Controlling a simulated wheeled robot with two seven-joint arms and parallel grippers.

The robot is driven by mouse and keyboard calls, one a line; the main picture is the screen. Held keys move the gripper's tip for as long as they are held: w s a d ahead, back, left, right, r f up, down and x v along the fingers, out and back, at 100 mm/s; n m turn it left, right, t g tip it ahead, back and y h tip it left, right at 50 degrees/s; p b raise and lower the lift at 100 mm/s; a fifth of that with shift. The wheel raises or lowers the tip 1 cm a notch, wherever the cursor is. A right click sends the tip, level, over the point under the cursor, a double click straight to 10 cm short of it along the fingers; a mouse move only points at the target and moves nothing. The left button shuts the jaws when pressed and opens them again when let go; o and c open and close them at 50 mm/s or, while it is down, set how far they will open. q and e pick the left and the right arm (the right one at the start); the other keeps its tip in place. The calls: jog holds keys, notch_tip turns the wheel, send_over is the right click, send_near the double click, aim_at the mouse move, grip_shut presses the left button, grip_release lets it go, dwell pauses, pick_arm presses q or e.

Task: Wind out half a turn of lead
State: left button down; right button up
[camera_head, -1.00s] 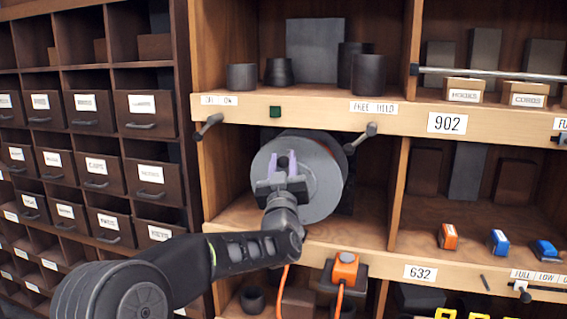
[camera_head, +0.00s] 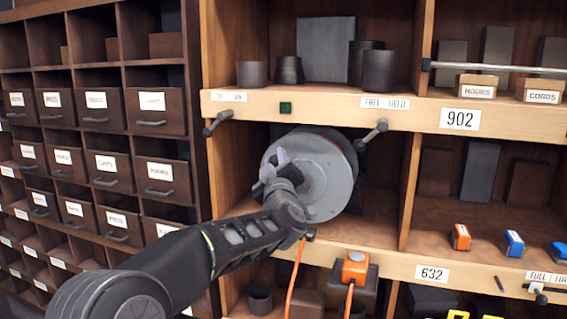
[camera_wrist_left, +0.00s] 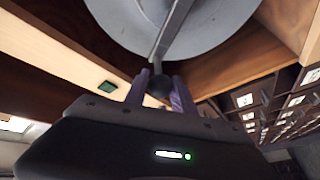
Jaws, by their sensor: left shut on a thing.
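A grey reel (camera_head: 332,160) sits on its side in the open shelf bay, its flat face towards me. My left gripper (camera_head: 278,163) is at the left part of that face, tilted. In the left wrist view, the purple fingers (camera_wrist_left: 160,88) are closed around a dark round knob (camera_wrist_left: 159,86) on a bar across the reel's face (camera_wrist_left: 200,22). In the head view my gripper and forearm hide the knob and the lower left of the reel. An orange lead (camera_head: 294,280) hangs over the shelf edge below the reel, with a dark piece (camera_head: 309,235) at its top.
Two dark levers stick out of the upper shelf edge, left (camera_head: 218,122) and right (camera_head: 372,131) of the reel. A green square (camera_head: 285,108) is between them. An orange-topped box (camera_head: 354,268) with its own orange cable stands below. Drawers (camera_head: 110,168) fill the left side.

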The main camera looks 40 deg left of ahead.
pick_arm(q)
jog(key=shift+s+a+f+n+g, duration=0.25)
jog(key=shift+a+f+n+g, duration=0.15)
jog(key=shift+a+n, duration=0.45)
notch_tip(320, 180, down, 14)
jog(key=n+g+h+p, duration=0.2)
jog(key=n+h+p, duration=0.5)
jog(key=n, duration=0.7)
jog(key=shift+s+a+h, duration=0.25)
jog(key=shift+a+h, duration=0.1)
jog(key=shift+h, duration=0.35)
jog(key=c, duration=1.1)
grip_release()
jog(key=shift+r, duration=0.15)
jog(key=shift+o, duration=0.2)
jog(key=shift+r, duration=0.1)
